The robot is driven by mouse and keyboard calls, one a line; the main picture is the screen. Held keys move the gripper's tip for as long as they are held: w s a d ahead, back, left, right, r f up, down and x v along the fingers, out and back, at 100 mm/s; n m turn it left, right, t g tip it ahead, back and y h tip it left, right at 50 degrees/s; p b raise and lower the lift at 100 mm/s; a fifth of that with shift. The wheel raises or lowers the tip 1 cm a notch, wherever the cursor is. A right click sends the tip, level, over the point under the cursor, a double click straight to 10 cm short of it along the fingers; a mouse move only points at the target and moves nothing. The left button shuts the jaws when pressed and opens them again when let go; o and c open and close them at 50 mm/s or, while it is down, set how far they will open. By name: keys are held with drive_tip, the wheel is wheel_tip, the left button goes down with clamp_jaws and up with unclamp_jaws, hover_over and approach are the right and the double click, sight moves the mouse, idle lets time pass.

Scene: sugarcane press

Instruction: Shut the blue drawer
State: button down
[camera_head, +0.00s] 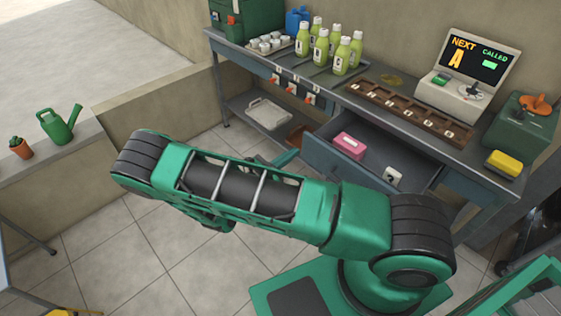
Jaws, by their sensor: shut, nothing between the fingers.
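The blue-grey drawer (322,157) stands open under the right half of the counter, pulled out toward me. A pink box (349,146) and a small white object (393,176) show in it. My gripper (287,158) shows only in part, as a teal tip above my arm's upper edge, just left of the drawer's near left corner in the picture. It is shut and empty. My arm hides the rest of it and the lower part of the drawer front. I cannot tell whether the tip touches the drawer.
The counter (355,82) carries green bottles (322,46), cups (270,42), a brown compartment tray (410,112), a display machine (467,75) and a yellow block (504,163). A lower shelf holds a white tray (268,113). A watering can (59,123) stands on the left ledge.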

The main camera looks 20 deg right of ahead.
sight(306, 143)
drive_tip(key=x, duration=0.4)
drive_tip(key=shift+d, duration=0.1)
idle(0.3)
